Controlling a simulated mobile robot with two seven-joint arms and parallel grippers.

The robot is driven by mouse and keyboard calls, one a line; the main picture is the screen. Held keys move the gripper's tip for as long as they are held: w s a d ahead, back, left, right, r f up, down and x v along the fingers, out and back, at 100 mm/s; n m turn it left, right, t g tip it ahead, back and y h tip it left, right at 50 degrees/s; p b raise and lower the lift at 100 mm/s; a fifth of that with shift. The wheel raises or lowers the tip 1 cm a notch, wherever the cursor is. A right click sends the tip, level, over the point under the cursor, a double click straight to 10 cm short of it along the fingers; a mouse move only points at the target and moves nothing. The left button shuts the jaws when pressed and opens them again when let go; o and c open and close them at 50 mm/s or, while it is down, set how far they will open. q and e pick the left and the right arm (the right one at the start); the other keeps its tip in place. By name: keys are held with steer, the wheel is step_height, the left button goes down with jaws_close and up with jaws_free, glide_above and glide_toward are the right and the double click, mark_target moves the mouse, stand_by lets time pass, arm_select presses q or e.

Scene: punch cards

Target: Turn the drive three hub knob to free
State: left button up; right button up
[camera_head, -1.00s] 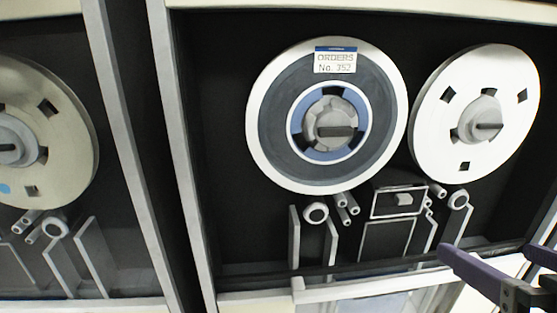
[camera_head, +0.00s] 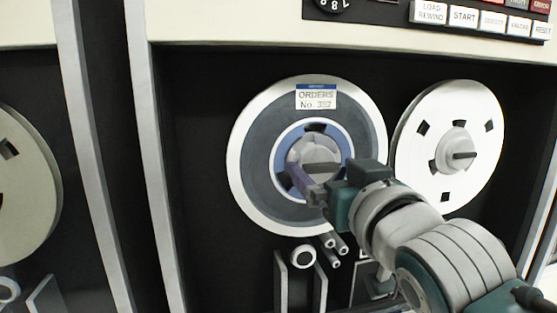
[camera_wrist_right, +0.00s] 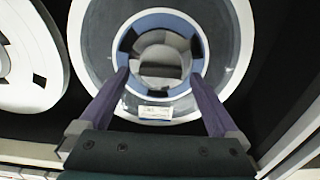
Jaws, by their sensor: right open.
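The tape reel labelled "ORDERS No. 352" (camera_head: 252,140) is mounted upright in the drive bay. Its grey hub knob (camera_head: 318,158) has a dark bar lying about level across it, inside a blue ring. My right gripper (camera_head: 312,176) is in front of the hub, with its purple fingers toward the knob. In the right wrist view, the open fingers (camera_wrist_right: 160,76) stand either side of the knob (camera_wrist_right: 162,62), with visible gaps. Whether they touch anything cannot be told. No drive number is readable. My left gripper is not in view.
A white reel (camera_head: 410,150) with its own knob hangs to the right. Rollers and guides (camera_head: 303,256) sit below the labelled reel. A button panel (camera_head: 463,18) is above the bay. Frame posts (camera_head: 150,150) stand at the left, with another reel (camera_head: 25,190) beyond.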

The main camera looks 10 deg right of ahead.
steer(key=shift+w, duration=0.5)
steer(key=c, duration=1.3)
